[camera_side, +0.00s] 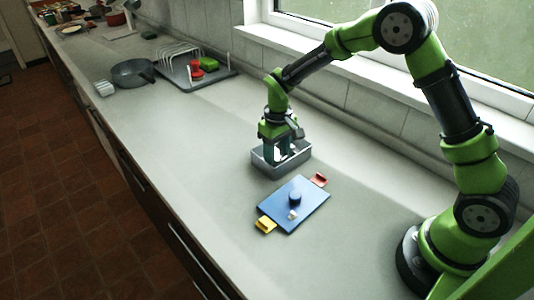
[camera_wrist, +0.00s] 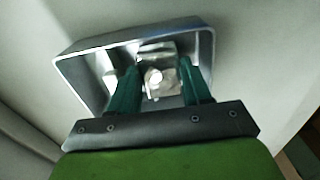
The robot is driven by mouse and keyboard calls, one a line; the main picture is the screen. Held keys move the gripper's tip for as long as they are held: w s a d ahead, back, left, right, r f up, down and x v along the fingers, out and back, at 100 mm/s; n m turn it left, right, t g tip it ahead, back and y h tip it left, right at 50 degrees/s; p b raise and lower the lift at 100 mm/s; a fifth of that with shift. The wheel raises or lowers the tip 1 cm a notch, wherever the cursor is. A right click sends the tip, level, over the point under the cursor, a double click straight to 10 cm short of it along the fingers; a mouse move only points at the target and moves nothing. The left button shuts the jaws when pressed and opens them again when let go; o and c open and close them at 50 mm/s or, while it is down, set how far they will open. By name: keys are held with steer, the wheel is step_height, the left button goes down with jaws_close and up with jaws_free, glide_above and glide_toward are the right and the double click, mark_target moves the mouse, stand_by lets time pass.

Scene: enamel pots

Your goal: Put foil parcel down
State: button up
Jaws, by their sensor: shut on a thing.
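The foil parcel (camera_wrist: 159,72) is a crumpled silvery block, seen in the wrist view between the two green fingers of my gripper (camera_wrist: 160,84). My gripper is shut on it. A grey rectangular tray with raised walls (camera_wrist: 68,68) lies beneath and around the parcel in that view. In the side view my gripper (camera_side: 279,153) points down into the tray (camera_side: 272,171), with the fingertips inside its walls. The parcel is mostly hidden there. I cannot tell whether the parcel touches the tray floor.
A blue board (camera_side: 310,207) with a blue knob, a yellow block (camera_side: 265,225) and a red block (camera_side: 318,180) lies in front of the tray. A dish rack (camera_side: 190,70) and dark pan (camera_side: 132,73) stand farther back. The counter left of the tray is clear.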

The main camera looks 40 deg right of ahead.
mark_target(277, 155)
steer(key=shift+f, duration=0.2)
steer(key=o, duration=0.8)
step_height(277, 155, up, 12)
steer(key=s+r+m+t+y, duration=0.15)
steer(key=s+r+t, duration=0.25)
steer(key=s+r, duration=0.65)
steer(key=s+m+t, duration=0.2)
steer(key=s+t, duration=0.1)
steer(key=s, duration=0.8)
steer(key=shift+s, duration=0.4)
steer(key=shift+a+r+y, duration=0.1)
steer(key=shift+y, duration=0.15)
